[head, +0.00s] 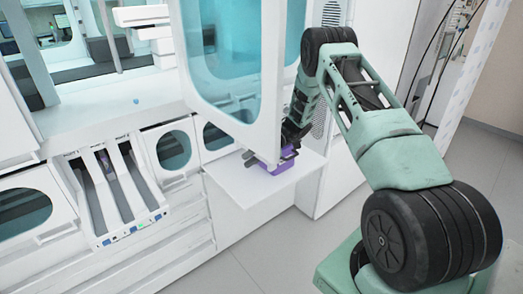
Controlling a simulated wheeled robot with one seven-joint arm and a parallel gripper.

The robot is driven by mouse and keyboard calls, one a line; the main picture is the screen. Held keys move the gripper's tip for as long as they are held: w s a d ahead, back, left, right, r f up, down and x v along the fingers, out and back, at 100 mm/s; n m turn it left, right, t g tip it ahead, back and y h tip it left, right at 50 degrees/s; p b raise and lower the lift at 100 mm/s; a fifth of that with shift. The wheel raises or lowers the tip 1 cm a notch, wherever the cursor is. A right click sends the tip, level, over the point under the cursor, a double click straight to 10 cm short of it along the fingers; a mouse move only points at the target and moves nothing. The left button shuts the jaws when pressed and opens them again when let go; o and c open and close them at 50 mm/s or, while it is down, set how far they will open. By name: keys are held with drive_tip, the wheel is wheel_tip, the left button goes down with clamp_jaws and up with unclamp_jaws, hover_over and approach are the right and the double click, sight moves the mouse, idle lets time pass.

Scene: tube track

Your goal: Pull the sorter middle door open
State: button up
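A tall door with a white frame and teal glass (225,62) stands out from the white machine at the top centre. I take it for the sorter middle door; it appears swung partly outward. My gripper (272,163), with purple parts, is at the lower right corner of the door, above a white shelf. The door's edge hides part of the gripper. I cannot tell whether its fingers touch the door or whether they are open or shut. No handle shows on the door.
The white shelf (250,188) juts out below the gripper. A rack with slanted lanes (118,190) stands at the left, beside oval teal windows (173,150). A white cabinet (375,50) stands behind my arm. Grey floor (275,255) is clear in front.

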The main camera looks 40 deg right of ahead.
drive_tip(key=d+r+b, duration=0.3)
drive_tip(key=d+b, duration=0.1)
drive_tip(key=d, duration=1.2)
drive_tip(key=shift+w+d+r+b, duration=0.2)
drive_tip(key=shift+d+b, duration=0.2)
